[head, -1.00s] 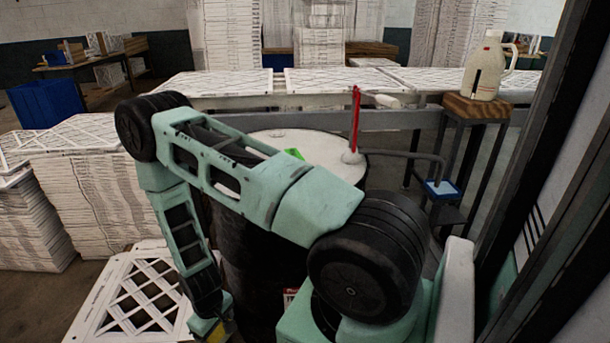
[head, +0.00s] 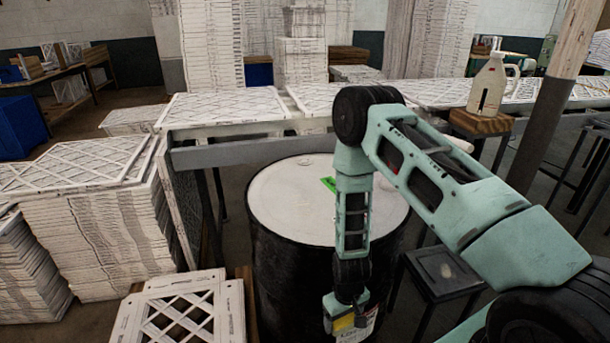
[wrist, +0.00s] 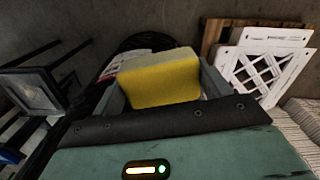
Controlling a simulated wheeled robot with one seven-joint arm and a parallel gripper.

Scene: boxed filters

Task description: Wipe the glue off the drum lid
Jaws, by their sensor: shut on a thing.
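The black drum (head: 290,275) stands in the middle of the head view, with a pale, smudged lid (head: 285,200). A bright green patch (head: 328,184) shows on the lid, partly hidden by my arm; I cannot tell whether it is the glue. My gripper (head: 347,322) hangs in front of the drum's near side, below lid height. In the wrist view its fingers are shut on a yellow sponge (wrist: 160,78). The sponge is clear of the lid. My forearm hides the lid's right-middle part.
Stacked white filters (head: 100,225) stand left of the drum, with lattice frames (head: 190,312) low at front left. A bench of filters (head: 225,107) runs behind the drum. A cream jug (head: 490,82) sits on a wooden-topped stand (head: 480,122). A dark stool (head: 440,275) stands right of the drum.

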